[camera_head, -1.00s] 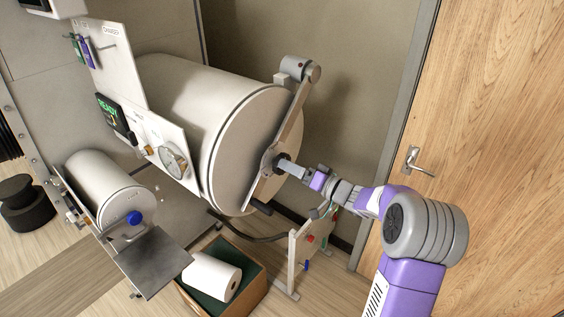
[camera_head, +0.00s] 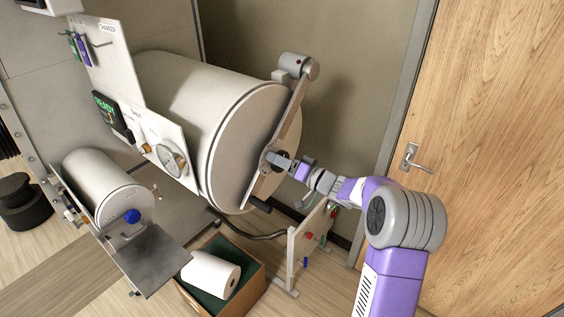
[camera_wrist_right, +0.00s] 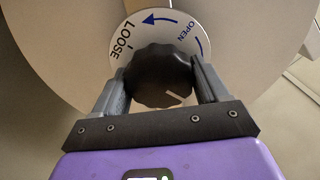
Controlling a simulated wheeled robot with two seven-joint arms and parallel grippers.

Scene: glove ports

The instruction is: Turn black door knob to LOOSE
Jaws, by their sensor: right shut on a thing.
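The black door knob (camera_wrist_right: 158,78) is scalloped and sits at the centre of a white round dial (camera_wrist_right: 178,22) on the large drum's door. The dial reads LOOSE at upper left and OPEN at upper right, with blue arrows. A white line on the knob points to the lower right in the right wrist view, away from the LOOSE word. My right gripper (camera_wrist_right: 160,88) is shut on the knob, one finger on each side. In the head view my right gripper (camera_head: 278,161) reaches the door's centre and hides most of the knob. My left gripper is not in view.
The large drum (camera_head: 190,90) has a crossbar (camera_head: 292,112) over its door. A panel (camera_head: 112,118) reads READY. A smaller drum (camera_head: 100,180) with a blue knob (camera_head: 132,216), a box with a white roll (camera_head: 210,274), and a small stand (camera_head: 303,250) are below. A wooden door (camera_head: 490,150) is at right.

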